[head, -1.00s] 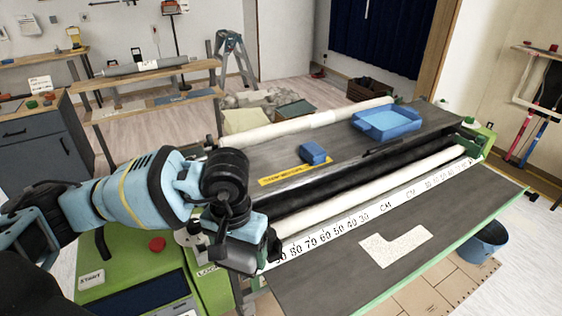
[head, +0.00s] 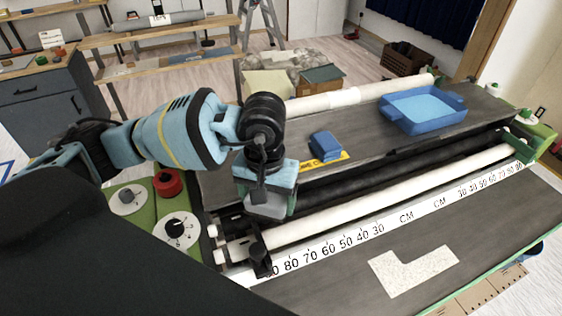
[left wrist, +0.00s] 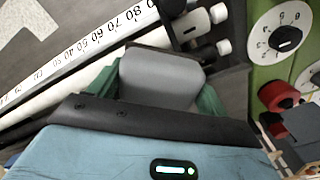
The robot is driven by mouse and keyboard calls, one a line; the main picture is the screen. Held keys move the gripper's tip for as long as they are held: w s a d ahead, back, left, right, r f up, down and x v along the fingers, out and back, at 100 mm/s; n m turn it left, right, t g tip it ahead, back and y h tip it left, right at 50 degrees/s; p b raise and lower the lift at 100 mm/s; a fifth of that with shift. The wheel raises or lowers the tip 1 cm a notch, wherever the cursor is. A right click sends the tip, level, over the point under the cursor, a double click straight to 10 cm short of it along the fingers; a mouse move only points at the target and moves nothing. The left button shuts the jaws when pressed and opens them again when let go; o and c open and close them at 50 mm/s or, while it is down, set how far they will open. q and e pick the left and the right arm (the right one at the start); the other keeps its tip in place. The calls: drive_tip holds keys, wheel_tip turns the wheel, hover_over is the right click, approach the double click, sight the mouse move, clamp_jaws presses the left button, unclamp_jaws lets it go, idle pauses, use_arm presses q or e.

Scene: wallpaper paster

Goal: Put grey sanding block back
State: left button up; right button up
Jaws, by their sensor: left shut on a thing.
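My left gripper (head: 268,207) is shut on the grey sanding block (left wrist: 163,78). In the left wrist view the block sits between the two green fingers, with its far face showing. In the head view the block (head: 265,203) hangs above the left end of the machine, near the white rollers. Whether it touches anything below cannot be told. A blue block (head: 326,145) lies on the dark machine top, by a yellow label strip (head: 335,161). A blue tray (head: 423,110) stands farther right on that top. My right gripper is not in view.
The white roller (head: 400,195) and the centimetre ruler (head: 390,224) run across the machine. Dials (head: 176,231) and a red knob (head: 167,181) stand left of the gripper. An L-shaped pale piece (head: 413,270) lies on the front board. The dark top between blue block and tray is clear.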

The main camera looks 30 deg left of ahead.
use_arm(q)
drive_tip(key=w+d+r+n+b, duration=0.1)
drive_tip(key=w+d+n+b, duration=0.2)
drive_tip(key=n, duration=0.9)
drive_tip(key=w+d+n+b, duration=0.2)
drive_tip(key=w+d+n, duration=0.4)
drive_tip(key=n, duration=0.7)
drive_tip(key=shift+w+d+r+n+b, duration=0.15)
drive_tip(key=shift+d+r+n+b, duration=0.15)
drive_tip(key=shift+r+b, duration=0.1)
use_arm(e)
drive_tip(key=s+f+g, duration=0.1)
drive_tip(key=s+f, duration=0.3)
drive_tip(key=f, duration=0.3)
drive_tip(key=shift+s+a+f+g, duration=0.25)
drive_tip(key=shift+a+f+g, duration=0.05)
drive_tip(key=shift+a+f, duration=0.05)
